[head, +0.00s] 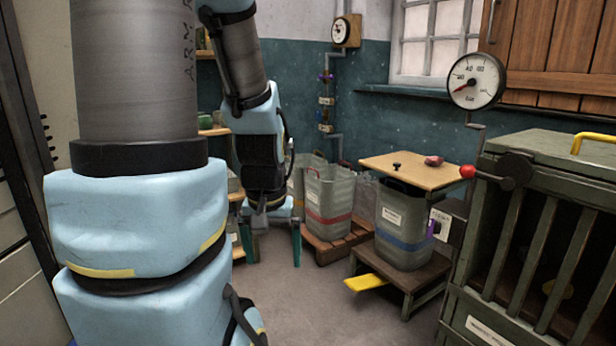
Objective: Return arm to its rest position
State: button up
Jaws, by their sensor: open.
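My arm fills the left of the head view, with its light blue and grey links in front. It bends down to my gripper (276,246), which hangs left of the middle of the view and points at the floor. Its two dark teal fingers are spread apart, with nothing visible between them. The gripper is left of the grey bin with a red band (328,200) and appears clear of it. Part of the shelf behind is hidden by my arm.
A grey bin with a blue band (402,228) stands under a wooden board (421,171) carrying a small reddish item (433,161). A yellow pedal (365,284) juts out below. A slatted green cabinet (540,240) with a red-knobbed lever (468,171) stands right. Floor (310,310) is clear in the middle.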

notch_tip(320, 180, up, 18)
jog(key=p, duration=1.5)
